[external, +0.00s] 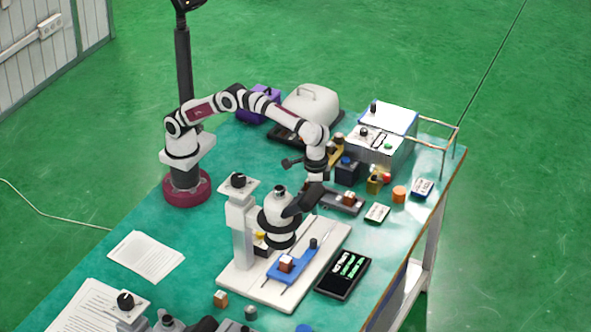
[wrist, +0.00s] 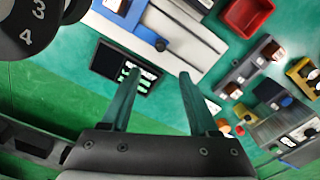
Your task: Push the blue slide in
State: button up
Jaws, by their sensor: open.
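The blue slide (external: 279,270) lies on the white base plate (external: 262,292) of the column machine in the external view, with a small copper-coloured block (external: 286,263) on it. A black knob (external: 313,243) stands at its right end. In the external view my gripper (external: 300,205) hangs beside the machine's round head, above the plate and apart from the slide.
The machine's column (external: 241,232) and round head (external: 280,215) stand close to my gripper. A black display (external: 343,273) lies right of the plate. A grey holder (external: 340,201), small blocks and a grey box (external: 375,145) stand farther back. A red tray (wrist: 247,16) shows in the wrist view.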

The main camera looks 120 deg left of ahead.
aim_at(314, 240)
notch_tip(314, 240, down, 15)
jog(key=shift+f, duration=0.2)
jog(key=shift+c, duration=0.2)
grip_shut()
dwell(1.3)
